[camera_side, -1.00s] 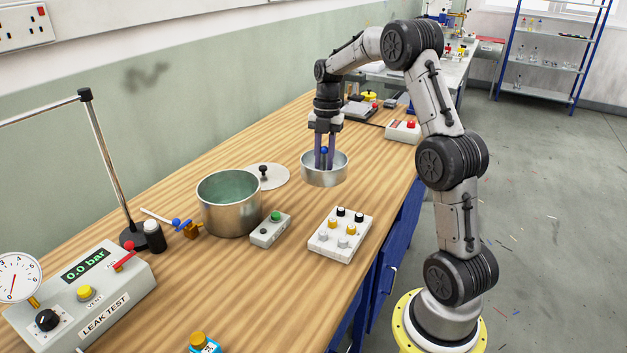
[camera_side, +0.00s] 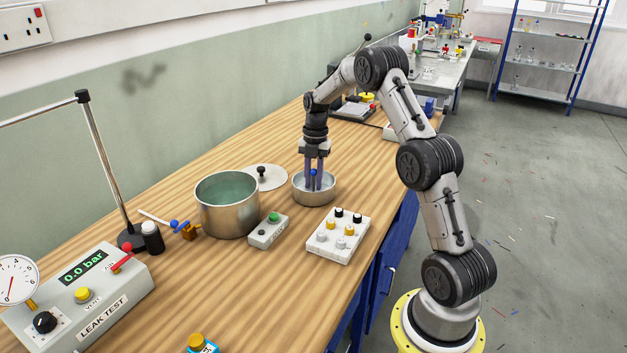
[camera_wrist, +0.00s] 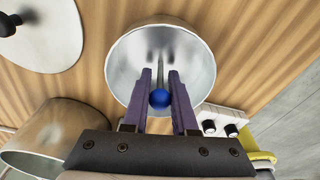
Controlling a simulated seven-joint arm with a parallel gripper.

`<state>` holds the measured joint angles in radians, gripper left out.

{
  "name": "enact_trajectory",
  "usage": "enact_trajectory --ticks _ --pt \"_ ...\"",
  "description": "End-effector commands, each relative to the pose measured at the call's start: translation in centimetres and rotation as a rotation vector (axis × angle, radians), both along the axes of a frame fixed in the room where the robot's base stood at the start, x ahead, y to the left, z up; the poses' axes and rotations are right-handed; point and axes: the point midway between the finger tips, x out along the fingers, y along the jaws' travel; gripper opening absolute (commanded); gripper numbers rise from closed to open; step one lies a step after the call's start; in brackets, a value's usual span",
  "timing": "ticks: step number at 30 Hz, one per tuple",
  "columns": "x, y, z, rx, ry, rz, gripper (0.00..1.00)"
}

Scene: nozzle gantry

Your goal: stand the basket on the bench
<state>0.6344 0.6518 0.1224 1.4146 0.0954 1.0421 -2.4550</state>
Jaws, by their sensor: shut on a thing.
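The basket (camera_side: 314,199) is a shallow round metal bowl with a thin central stem topped by a blue ball. It is upright at mid-bench, right of the large pot, and its inside shows in the wrist view (camera_wrist: 124,66). My gripper (camera_side: 313,182) points down into it, shut on the stem, with the blue ball (camera_wrist: 160,98) between the purple fingers. I cannot tell whether the basket's bottom touches the wooden bench (camera_side: 375,165) or hangs just above it.
The large metal pot (camera_side: 228,212) stands left of the basket, its round lid (camera_side: 270,181) lying behind. A green-button box (camera_side: 267,232) and a white knob block (camera_side: 338,238) are in front. The leak test box (camera_side: 85,300) is at left. Bare bench lies right of the basket.

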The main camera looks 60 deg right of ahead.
Motion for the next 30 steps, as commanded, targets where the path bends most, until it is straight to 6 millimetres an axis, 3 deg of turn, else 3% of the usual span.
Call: enact_trajectory --ticks 5,6,10,22,30 --pt "0.0 0.0 -0.3 -0.001 -0.001 0.000 0.00" --pt "0.0 0.0 -0.3 -0.001 -0.001 0.000 0.33" --pt "0.0 0.0 -0.3 0.000 0.000 0.000 0.56" --pt "0.0 -0.1 0.4 -0.001 -0.001 0.000 0.56" --pt "0.2 -0.7 5.2 -0.003 -0.005 -0.001 0.56"
